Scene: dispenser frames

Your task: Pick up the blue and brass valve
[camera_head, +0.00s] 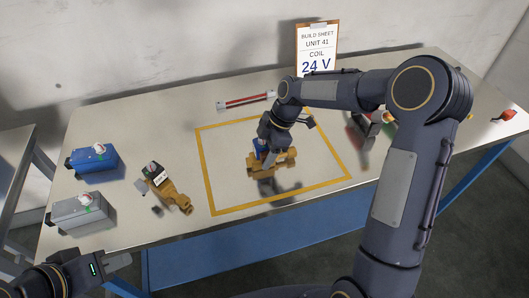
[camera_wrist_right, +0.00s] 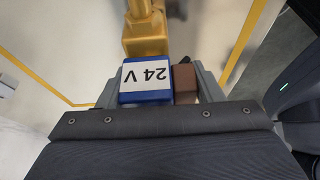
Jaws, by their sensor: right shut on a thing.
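The blue and brass valve (camera_head: 284,160) is over the yellow-outlined square in the middle of the table, in the head view. My right gripper (camera_head: 268,145) comes down on it from above and is shut on its blue coil. In the right wrist view the blue coil (camera_wrist_right: 146,96) with a "24 V" label sits between the fingers, next to a brown block (camera_wrist_right: 185,82). The brass body (camera_wrist_right: 145,36) extends beyond the fingers. Whether the valve is clear of the table is hard to tell. My left gripper (camera_head: 118,270) is at the lower left, away from the valve; its opening is unclear.
Another brass valve (camera_head: 170,190) with a white-labelled coil lies left of the square. A blue box (camera_head: 92,160) and a grey box (camera_head: 80,212) stand further left. A red-and-dark bar (camera_head: 246,101) lies behind the square. The build sheet (camera_head: 317,50) reads "24 V".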

